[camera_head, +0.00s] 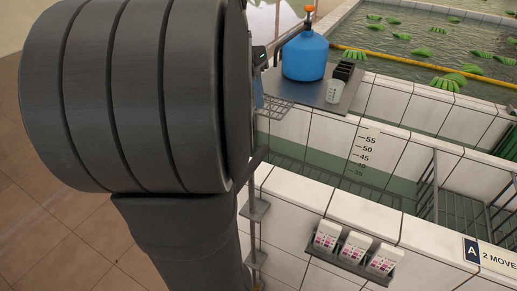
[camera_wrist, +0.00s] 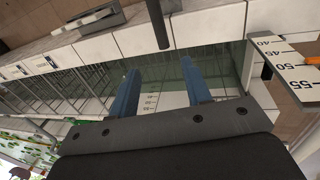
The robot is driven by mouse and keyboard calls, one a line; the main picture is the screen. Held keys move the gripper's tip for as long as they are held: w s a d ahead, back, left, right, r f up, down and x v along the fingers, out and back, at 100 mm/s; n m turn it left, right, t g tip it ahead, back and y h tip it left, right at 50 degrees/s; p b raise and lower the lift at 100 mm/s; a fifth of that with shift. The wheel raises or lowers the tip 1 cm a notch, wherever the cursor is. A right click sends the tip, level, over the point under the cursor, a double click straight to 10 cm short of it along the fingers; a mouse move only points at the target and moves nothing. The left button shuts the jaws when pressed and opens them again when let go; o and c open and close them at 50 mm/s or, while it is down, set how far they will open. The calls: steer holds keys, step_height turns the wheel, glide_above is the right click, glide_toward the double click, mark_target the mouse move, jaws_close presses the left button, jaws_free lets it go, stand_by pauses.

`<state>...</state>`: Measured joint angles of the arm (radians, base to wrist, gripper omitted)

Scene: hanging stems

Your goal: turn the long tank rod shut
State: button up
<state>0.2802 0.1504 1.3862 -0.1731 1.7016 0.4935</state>
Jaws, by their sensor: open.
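In the head view a thin grey upright rod (camera_head: 251,232) with flat brackets runs down the tank's near wall, just right of my arm. A dark bar (camera_head: 257,160) sticks out at its top; my arm partly hides this area. In the wrist view a dark round bar (camera_wrist: 157,22) comes in from the top edge. Its blunt end stops just beyond my fingertips, roughly in line with the gap between them. I cannot tell for sure that it is the same bar. My gripper (camera_wrist: 161,78) has its two blue fingers apart, with nothing between them.
A white-tiled tank (camera_head: 318,198) holds water, with a depth scale (camera_head: 365,150) on its wall. A blue bottle (camera_head: 305,58) and a beaker (camera_head: 335,91) stand on a grey shelf. Three white boxes (camera_head: 354,247) sit in a front holder. Metal racks (camera_head: 470,205) stand at right.

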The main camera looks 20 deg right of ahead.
mark_target(259, 152)
steer(key=f, duration=0.5)
steer(key=s+d+f, duration=0.1)
steer(key=f, duration=0.4)
steer(key=s+d+f, duration=0.1)
steer(key=f, duration=0.4)
steer(key=shift+d, duration=0.1)
jaws_close()
